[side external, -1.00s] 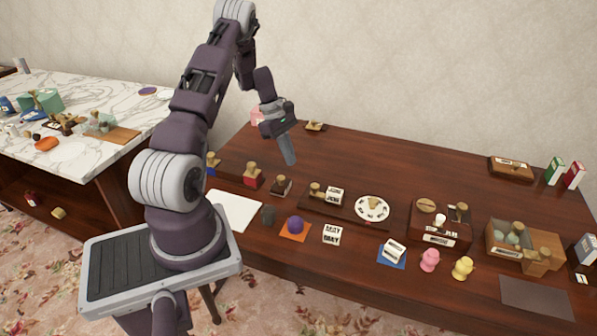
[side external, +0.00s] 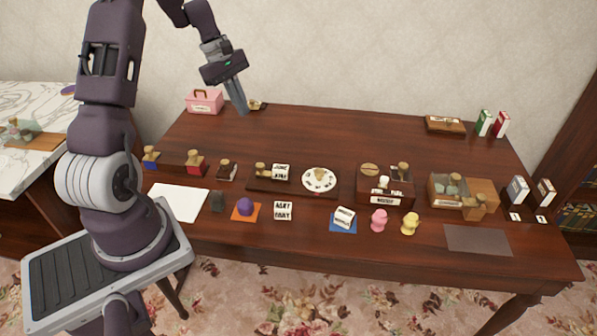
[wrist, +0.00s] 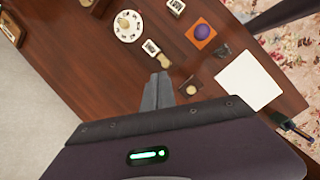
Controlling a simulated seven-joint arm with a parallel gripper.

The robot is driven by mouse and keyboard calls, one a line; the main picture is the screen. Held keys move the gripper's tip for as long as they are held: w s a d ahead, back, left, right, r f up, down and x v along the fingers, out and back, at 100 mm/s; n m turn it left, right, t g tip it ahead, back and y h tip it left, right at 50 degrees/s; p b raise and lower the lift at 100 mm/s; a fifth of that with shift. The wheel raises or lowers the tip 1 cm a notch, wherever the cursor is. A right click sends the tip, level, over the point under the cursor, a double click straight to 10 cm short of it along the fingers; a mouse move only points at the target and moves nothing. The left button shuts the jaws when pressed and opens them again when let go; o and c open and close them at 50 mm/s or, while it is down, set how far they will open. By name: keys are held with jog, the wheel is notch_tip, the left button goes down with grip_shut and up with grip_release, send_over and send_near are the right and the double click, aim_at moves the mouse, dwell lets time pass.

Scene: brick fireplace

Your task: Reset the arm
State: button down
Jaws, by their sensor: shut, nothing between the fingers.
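My gripper (side external: 242,110) is raised above the back left part of the dark wooden table (side external: 330,140) in the side view, fingers pointing down. Its fingers are together with nothing between them. In the wrist view the closed fingertips (wrist: 158,88) show over the table, apart from the things on it. In the side view the fingertips overlap the area beside a pink box (side external: 205,101) and a small wooden-handled stamp (side external: 256,105); the exact height is hard to tell.
Stamps, a white round dial (side external: 319,180), a white sheet (side external: 178,202), a purple dome (side external: 245,206), pink (side external: 379,220) and yellow (side external: 410,223) figures and a wooden box (side external: 478,190) stand along the front. The table's middle is clear. A marble-topped table (side external: 30,110) is at left.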

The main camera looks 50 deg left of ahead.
jog(key=s+d+r+m+y, duration=0.1)
jog(key=s+d+r+m, duration=0.1)
jog(key=d+r+m, duration=0.55)
jog(key=s+d+r+m+y, duration=0.1)
jog(key=s+d+r+m, duration=0.2)
jog(key=d+r, duration=0.8)
jog(key=s+d+f+m+t+y, duration=0.1)
jog(key=s+d+f+m+t, duration=0.1)
jog(key=s+d+m, duration=0.7)
jog(key=s+d+t, duration=0.1)
jog(key=s+d, duration=0.1)
jog(key=s, duration=0.3)
jog(key=shift+d+f+m, duration=0.2)
jog(key=shift+f+m, duration=0.15)
jog(key=shift+f, duration=0.05)
